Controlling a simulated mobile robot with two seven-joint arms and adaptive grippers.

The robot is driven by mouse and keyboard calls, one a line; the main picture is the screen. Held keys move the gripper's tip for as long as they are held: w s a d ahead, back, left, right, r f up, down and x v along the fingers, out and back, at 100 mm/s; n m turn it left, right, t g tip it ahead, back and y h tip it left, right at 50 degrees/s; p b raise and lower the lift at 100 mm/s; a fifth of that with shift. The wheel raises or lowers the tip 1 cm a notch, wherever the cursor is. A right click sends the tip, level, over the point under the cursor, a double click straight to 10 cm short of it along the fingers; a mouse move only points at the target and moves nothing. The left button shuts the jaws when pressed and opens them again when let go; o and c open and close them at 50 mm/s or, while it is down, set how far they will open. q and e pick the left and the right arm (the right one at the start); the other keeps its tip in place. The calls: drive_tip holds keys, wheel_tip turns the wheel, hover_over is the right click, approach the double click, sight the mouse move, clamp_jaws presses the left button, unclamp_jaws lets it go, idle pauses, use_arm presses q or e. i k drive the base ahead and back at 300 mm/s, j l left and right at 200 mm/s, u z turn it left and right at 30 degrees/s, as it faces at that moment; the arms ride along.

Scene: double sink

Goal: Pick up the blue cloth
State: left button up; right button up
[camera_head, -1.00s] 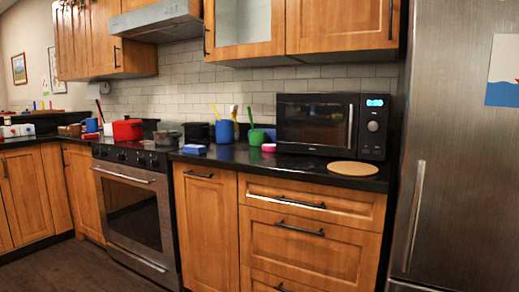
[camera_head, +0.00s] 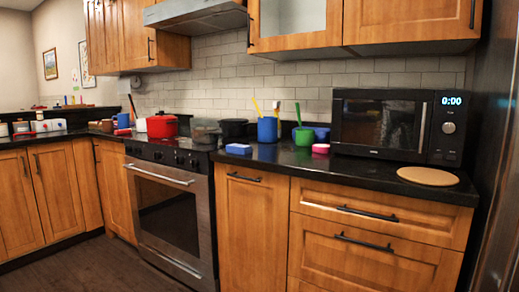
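No item is plainly a blue cloth. A small flat blue item (camera_head: 238,148) lies near the counter's front edge, right of the stove; it looks like a block or sponge, and I cannot tell if it is a folded cloth. Another blue item (camera_head: 322,133) is partly hidden behind a green pot (camera_head: 304,136). Neither of my grippers is in view.
A blue cup (camera_head: 268,129) with utensils and a pink item (camera_head: 320,148) stand near the black microwave (camera_head: 380,124). A round board (camera_head: 427,176) lies before the microwave. A red pot (camera_head: 162,125) sits on the stove (camera_head: 165,200). Dark floor (camera_head: 85,268) shows at lower left.

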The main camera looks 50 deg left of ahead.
sight(232, 148)
drive_tip(key=j+z, duration=0.2)
drive_tip(key=j, duration=0.35)
drive_tip(key=k+j+z, duration=0.25)
drive_tip(key=j, duration=0.3)
drive_tip(key=k+j, duration=0.1)
drive_tip(key=j, duration=0.45)
drive_tip(key=j+z, duration=0.1)
drive_tip(key=j, duration=0.5)
drive_tip(key=k, duration=0.05)
